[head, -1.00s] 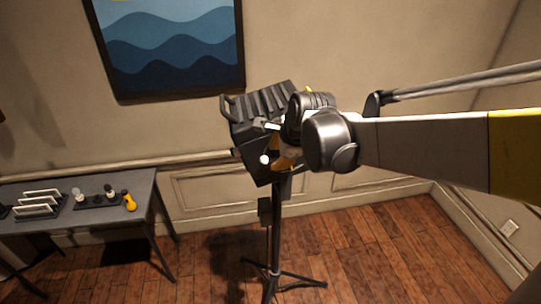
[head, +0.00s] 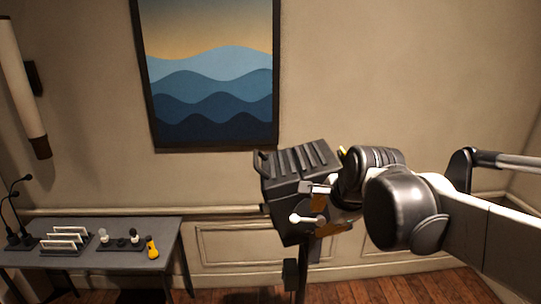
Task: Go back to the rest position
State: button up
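My gripper (head: 318,208) is right of centre, in front of a dark ribbed box (head: 298,180) on a stand (head: 302,275). Its orange-brown finger parts show against the box, beside a small white ball-ended knob (head: 306,219). My wrist hides part of the gripper and the right side of the box. I cannot tell whether the fingers touch the box or whether they are open or shut.
A grey table (head: 125,262) on the left holds a rack with white plates (head: 65,240), small knobs (head: 119,240), a yellow flashlight-like object (head: 152,248) and thin dark microphones (head: 14,215). A framed wave picture (head: 207,75) hangs on the wall. Space between table and stand is clear.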

jog(key=s+d+f+n+b, duration=0.1)
jog(key=s+f+n+b, duration=0.4)
jog(key=f, duration=0.5)
jog(key=s+d+f+n+h+b, duration=0.1)
jog(key=s+f+n+b, duration=0.5)
jog(key=f+b, duration=0.3)
jog(key=s+d+f+n+b, duration=0.2)
jog(key=s+f+n+b, duration=0.3)
jog(key=f, duration=0.6)
jog(key=s+b, duration=0.1)
jog(key=b, duration=0.1)
jog(key=shift+s+n+b, duration=0.25)
jog(key=shift+n+b, duration=0.05)
jog(key=shift+b, duration=0.05)
jog(key=shift+f, duration=0.1)
